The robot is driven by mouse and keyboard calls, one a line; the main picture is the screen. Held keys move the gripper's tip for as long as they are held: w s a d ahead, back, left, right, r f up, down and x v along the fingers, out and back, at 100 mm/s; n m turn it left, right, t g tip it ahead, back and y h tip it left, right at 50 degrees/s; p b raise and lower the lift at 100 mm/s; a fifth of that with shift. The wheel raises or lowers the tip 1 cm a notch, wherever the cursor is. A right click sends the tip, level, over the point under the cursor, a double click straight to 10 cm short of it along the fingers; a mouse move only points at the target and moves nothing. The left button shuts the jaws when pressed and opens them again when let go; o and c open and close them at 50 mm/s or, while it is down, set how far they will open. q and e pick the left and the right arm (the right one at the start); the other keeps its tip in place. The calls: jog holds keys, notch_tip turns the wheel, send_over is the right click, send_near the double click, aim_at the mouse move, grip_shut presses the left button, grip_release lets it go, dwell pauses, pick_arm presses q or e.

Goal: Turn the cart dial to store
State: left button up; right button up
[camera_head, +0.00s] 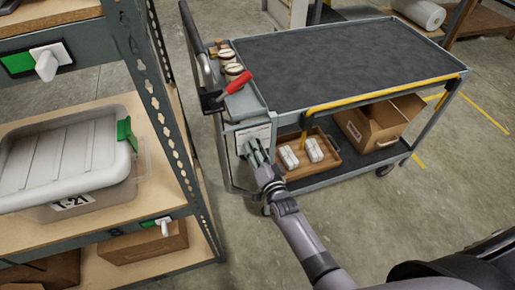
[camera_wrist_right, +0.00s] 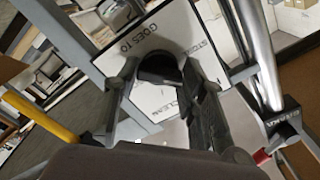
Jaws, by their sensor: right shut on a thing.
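The cart (camera_head: 345,58) has a dark top and a white panel (camera_head: 252,133) on its near left end. In the right wrist view the panel (camera_wrist_right: 135,52) reads "GOES TO", with "CLEAN" and a partly covered word starting "STO" near its edges. The dark round dial (camera_wrist_right: 158,68) sits on this panel between the fingers of my right gripper (camera_wrist_right: 163,82). My right gripper also shows in the head view (camera_head: 256,152), shut on the dial. The fingers hide much of the dial, and I cannot tell which word it points to. My left gripper is not in view.
A shelf unit (camera_head: 150,85) with a lidded grey bin (camera_head: 65,165) stands close on the left. A red-handled tool (camera_head: 236,84) and small round items (camera_head: 232,69) lie at the cart's left end. The lower shelf holds a wooden tray (camera_head: 328,166) and a cardboard box (camera_head: 378,125).

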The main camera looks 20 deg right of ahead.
jog(key=n+p, duration=0.1)
jog(key=n, duration=0.8)
jog(key=shift+f, duration=0.1)
jog(key=shift+n, duration=0.4)
jog(key=o, duration=1.2)
jog(key=shift+c, duration=0.2)
jog(key=s, duration=1.2)
jog(key=shift+d, duration=0.2)
